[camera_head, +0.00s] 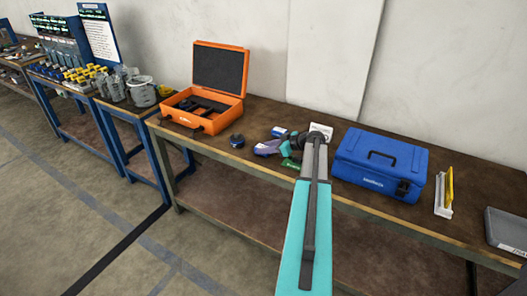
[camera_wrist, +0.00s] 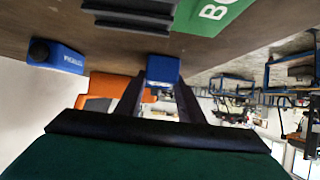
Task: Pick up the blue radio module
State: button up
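Two small blue things could be the blue radio module; I cannot tell which. One is a blue box with white lettering and a dark round end (camera_wrist: 58,56), at the left of the wrist view; it seems to match the small blue box (camera_head: 279,132) left of my gripper in the head view. The other is a plain blue block (camera_wrist: 163,68), seen between my fingertips but apparently beyond them, perhaps the dark blue round-topped piece (camera_head: 237,141). My gripper (camera_wrist: 163,82) looks open and empty, low over the bench. In the head view my own arm mostly hides it.
A green board (camera_head: 291,163) and a purple-blue item (camera_head: 267,147) lie close by my gripper. A white box (camera_head: 321,131) is just behind it. An open orange case (camera_head: 215,122) stands left, a closed blue case (camera_head: 381,164) right. The wall runs behind the bench.

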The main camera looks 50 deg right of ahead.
jog(key=shift+c, duration=0.8)
jog(key=shift+r, duration=0.15)
jog(key=shift+r, duration=0.8)
jog(key=shift+a+r+b, duration=0.1)
jog(key=shift+r+b, duration=0.35)
jog(key=shift+r, duration=0.45)
jog(key=w+a+r+b, duration=0.1)
jog(key=w+a+b, duration=0.1)
jog(key=a, duration=1.3)
jog(key=shift+a+r, duration=0.15)
jog(key=shift+a, duration=0.2)
